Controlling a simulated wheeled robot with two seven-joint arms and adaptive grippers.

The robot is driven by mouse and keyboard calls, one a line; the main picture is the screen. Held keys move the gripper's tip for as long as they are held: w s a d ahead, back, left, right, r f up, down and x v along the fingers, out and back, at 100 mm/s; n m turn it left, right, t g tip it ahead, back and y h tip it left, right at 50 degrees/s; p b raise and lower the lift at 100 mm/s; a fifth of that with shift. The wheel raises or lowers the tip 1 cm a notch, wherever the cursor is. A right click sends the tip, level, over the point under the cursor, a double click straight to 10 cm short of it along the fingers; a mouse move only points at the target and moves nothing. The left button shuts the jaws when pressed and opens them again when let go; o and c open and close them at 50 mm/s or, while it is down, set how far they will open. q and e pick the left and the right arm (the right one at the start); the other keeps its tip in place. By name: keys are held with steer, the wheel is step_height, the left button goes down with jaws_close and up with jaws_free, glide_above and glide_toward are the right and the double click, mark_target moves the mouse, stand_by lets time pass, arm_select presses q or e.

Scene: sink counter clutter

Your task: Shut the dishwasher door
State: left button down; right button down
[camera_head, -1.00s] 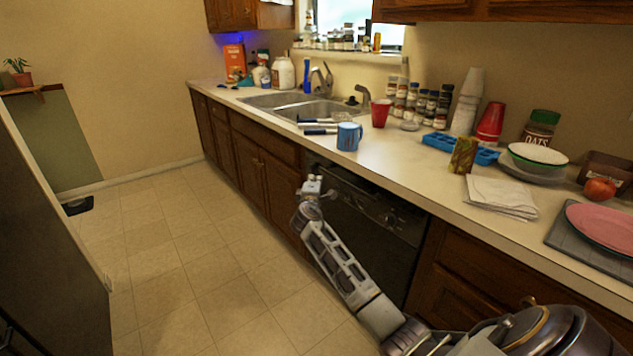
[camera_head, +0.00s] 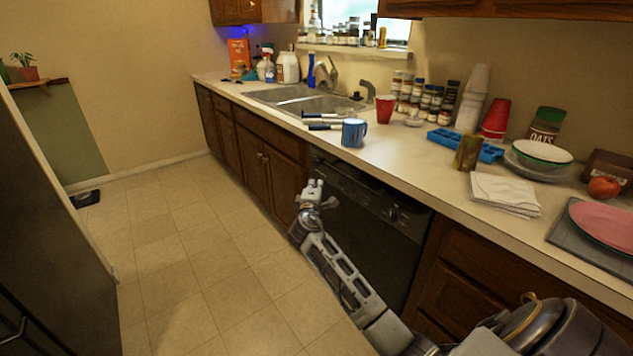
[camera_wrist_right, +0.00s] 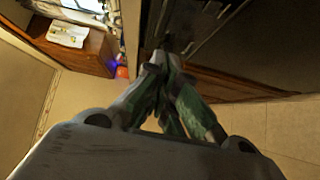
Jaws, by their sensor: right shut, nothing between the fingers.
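The black dishwasher (camera_head: 372,232) is set under the counter between wooden cabinets. Its door stands upright and looks about in line with the cabinet fronts; I cannot tell whether a small gap is left at its top. My right gripper (camera_head: 312,188) is in front of the dishwasher's left end, with its fingers together and empty. In the right wrist view the shut fingers (camera_wrist_right: 168,62) point toward the dark dishwasher front (camera_wrist_right: 205,32); whether they touch it is unclear. My left gripper is out of view.
The counter above holds a blue mug (camera_head: 354,133), a blue tray (camera_head: 463,146), a can (camera_head: 467,153) and a folded cloth (camera_head: 505,194) near its front edge. The tiled floor (camera_head: 190,250) left of my arm is clear. A dark appliance (camera_head: 45,240) stands at the left.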

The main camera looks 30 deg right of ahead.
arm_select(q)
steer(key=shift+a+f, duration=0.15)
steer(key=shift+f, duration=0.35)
arm_select(e)
steer(key=v, duration=0.4)
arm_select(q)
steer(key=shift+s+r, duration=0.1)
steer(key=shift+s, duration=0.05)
